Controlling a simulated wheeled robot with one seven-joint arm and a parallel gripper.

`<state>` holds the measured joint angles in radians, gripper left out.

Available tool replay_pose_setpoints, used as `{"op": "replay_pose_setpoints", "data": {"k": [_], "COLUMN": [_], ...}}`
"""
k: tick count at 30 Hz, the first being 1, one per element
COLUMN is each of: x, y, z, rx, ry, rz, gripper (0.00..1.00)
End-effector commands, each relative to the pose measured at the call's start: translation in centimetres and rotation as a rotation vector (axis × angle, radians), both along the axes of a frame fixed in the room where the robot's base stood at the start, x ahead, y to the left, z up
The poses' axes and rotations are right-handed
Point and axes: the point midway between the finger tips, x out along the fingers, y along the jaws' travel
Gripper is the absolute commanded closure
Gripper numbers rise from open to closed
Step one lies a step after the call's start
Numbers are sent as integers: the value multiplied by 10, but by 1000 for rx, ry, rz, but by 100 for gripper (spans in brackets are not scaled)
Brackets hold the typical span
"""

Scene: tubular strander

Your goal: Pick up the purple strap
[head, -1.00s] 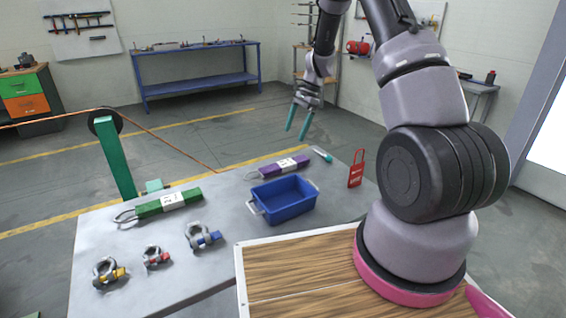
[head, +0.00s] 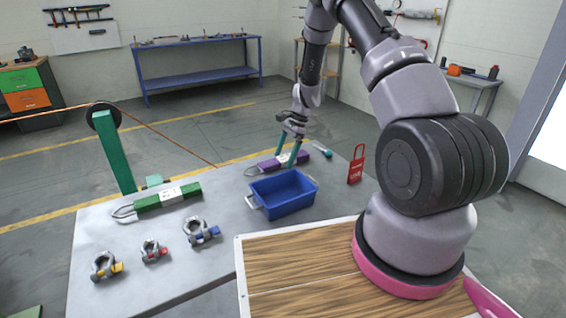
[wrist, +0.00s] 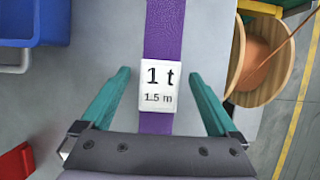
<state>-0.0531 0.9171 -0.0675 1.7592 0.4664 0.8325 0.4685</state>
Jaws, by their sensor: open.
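The purple strap (head: 270,164) lies on the grey table, behind the blue bin. In the wrist view the purple strap (wrist: 165,35) runs up the middle of the picture with a white "1 t 1.5 m" label (wrist: 159,86) on it. My gripper (head: 286,158) is over the strap at its label. In the wrist view my gripper (wrist: 162,75) is open, with one teal finger on each side of the strap and a gap to each. I cannot tell how far the fingertips are above the table. The fingers hide part of the strap in the head view.
The blue bin (head: 284,208) stands just in front of the strap. A spool (wrist: 262,55) is beside the table's edge.

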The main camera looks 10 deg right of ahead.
Motion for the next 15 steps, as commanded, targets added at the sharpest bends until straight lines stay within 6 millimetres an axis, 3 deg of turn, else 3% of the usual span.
{"op": "replay_pose_setpoints", "data": {"k": [8,11,15], "x": [0,0,0], "y": [2,2,2], "z": [-4,-4,-4], "rx": [-1,0,0], "ry": [-1,-1,-1], "rz": [0,0,0], "gripper": [5,39,93]}}
